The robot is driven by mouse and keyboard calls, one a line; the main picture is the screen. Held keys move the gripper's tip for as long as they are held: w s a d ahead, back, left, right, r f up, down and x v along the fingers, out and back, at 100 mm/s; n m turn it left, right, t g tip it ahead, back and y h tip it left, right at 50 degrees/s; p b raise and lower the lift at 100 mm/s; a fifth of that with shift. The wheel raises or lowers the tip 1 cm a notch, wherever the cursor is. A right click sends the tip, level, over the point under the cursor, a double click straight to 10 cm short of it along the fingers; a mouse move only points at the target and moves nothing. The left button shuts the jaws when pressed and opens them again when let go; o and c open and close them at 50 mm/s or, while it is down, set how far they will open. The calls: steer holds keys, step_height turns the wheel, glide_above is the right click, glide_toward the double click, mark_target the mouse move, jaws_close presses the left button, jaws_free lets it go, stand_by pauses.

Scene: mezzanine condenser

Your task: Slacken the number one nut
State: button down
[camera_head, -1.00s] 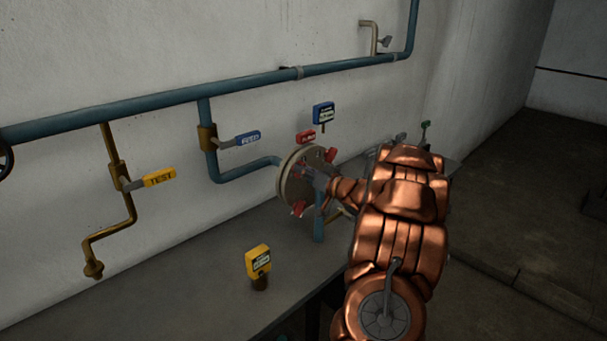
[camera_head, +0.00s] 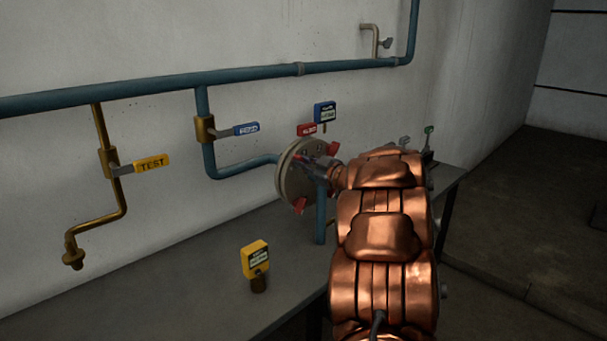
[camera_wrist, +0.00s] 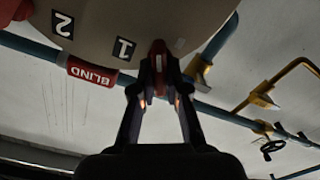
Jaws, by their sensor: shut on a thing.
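The round grey flange (camera_head: 286,172) stands at the end of a blue pipe in the head view, with red wing nuts around it, one at the upper right (camera_head: 333,149) and one at the bottom (camera_head: 299,206). In the wrist view the flange face (camera_wrist: 190,22) shows upside-down labels "1" (camera_wrist: 123,49) and "2" (camera_wrist: 63,24). A red nut (camera_wrist: 158,58) sits beside the "1" label. My gripper (camera_wrist: 159,90) is shut on this nut, with one finger on either side.
A red "BLIND" tag (camera_wrist: 92,71) hangs near the flange. A yellow tag block (camera_head: 256,260) stands on the grey bench (camera_head: 190,285), which is otherwise clear in front.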

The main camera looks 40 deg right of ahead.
steer(key=shift+f+n+b, duration=0.2)
steer(key=shift+n+b, duration=1.55)
steer(key=shift+n, duration=0.15)
steer(key=shift+r, duration=0.1)
steer(key=c, duration=1.2)
jaws_free()
steer(key=shift+s, duration=0.1)
steer(key=s, duration=1.1)
steer(key=shift+s+a, duration=0.15)
steer(key=shift+s, duration=0.25)
